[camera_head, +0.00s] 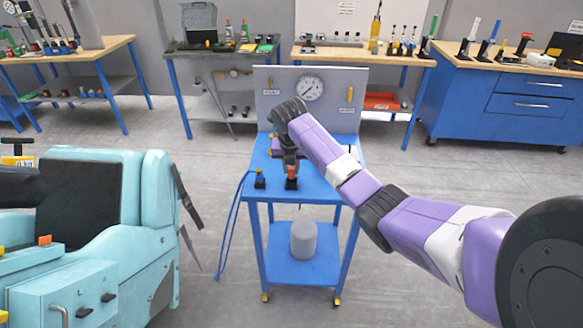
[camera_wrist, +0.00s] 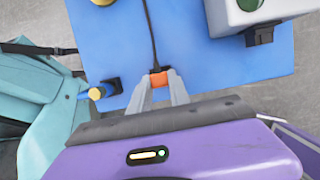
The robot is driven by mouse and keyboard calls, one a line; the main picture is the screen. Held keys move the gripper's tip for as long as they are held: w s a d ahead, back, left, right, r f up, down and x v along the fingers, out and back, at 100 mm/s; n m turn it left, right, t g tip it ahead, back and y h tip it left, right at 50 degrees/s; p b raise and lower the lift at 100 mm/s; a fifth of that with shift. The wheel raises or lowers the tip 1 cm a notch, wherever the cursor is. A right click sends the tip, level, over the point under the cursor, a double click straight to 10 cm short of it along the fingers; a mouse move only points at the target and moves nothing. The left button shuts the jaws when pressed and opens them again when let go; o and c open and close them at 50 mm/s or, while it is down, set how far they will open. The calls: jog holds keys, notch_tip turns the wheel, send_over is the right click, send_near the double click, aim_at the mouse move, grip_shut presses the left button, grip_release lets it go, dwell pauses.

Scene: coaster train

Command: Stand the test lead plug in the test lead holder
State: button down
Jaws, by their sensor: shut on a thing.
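My gripper (camera_head: 291,167) points down over the front part of the blue cart top (camera_head: 325,186). Its fingers, also in the wrist view (camera_wrist: 161,82), are shut on the orange test lead plug (camera_wrist: 159,78). A thin black lead runs from the plug towards the top of the wrist view.
A grey panel with a dial gauge (camera_head: 309,88) stands at the cart's back. A grey box (camera_wrist: 225,18) is at the upper right of the wrist view. A teal seat (camera_head: 110,225) is left of the cart. A blue hose (camera_head: 231,215) hangs at the cart's left side.

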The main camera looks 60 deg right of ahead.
aim_at(291, 173)
jog(key=shift+f+b, duration=0.7)
jog(key=shift+f, duration=0.9)
dwell(0.5)
jog(key=c, duration=1.1)
grip_release()
jog(key=shift+c, duration=0.2)
jog(key=w+b+v, duration=0.1)
jog(key=v, duration=0.6)
jog(key=shift+s+r, duration=0.4)
jog(key=shift+s, duration=0.15)
jog(key=shift+a, duration=0.1)
